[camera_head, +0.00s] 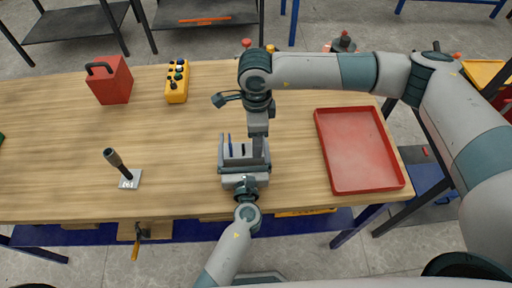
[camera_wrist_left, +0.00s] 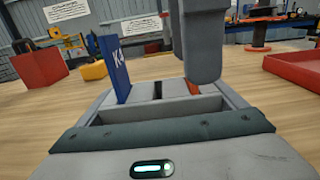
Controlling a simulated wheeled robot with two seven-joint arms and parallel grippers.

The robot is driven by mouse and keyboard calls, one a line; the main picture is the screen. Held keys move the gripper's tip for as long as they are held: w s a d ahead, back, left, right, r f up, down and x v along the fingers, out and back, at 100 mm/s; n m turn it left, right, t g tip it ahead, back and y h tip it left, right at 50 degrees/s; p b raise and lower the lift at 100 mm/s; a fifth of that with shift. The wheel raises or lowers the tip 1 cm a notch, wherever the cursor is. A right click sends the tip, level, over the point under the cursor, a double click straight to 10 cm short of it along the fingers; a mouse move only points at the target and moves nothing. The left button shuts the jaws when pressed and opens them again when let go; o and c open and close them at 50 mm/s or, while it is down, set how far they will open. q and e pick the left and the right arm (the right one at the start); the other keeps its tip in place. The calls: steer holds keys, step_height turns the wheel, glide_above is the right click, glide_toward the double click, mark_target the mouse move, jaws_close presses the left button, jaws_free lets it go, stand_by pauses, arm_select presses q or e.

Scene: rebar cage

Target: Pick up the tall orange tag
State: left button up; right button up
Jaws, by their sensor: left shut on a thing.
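A grey slotted rack (camera_head: 234,163) stands upright near the table's front edge. My left gripper (camera_head: 244,180) is shut on its near side. In the left wrist view a blue tag (camera_wrist_left: 115,68) marked K4 stands in the rack's left slot, and the middle slot looks dark and empty. A sliver of orange, seemingly the orange tag (camera_wrist_left: 193,89), shows at the right slot; most of it is hidden. My right gripper (camera_head: 258,148) points straight down over the rack's right side and covers that spot. Whether its fingers are closed around the tag is hidden.
A red tray (camera_head: 358,150) lies to the right of the rack. A dark-handled tool (camera_head: 119,164) stands on a small plate at left. A red box (camera_head: 112,83) and a yellow button box (camera_head: 177,84) stand at the back left. The table between them is clear.

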stand_by(0.3)
jaws_close()
step_height(320, 180, up, 10)
steer(key=shift+r, duration=0.1)
stand_by(0.6)
stand_by(0.3)
arm_select(q)
steer(key=o, duration=0.9)
steer(key=shift+s, duration=0.2)
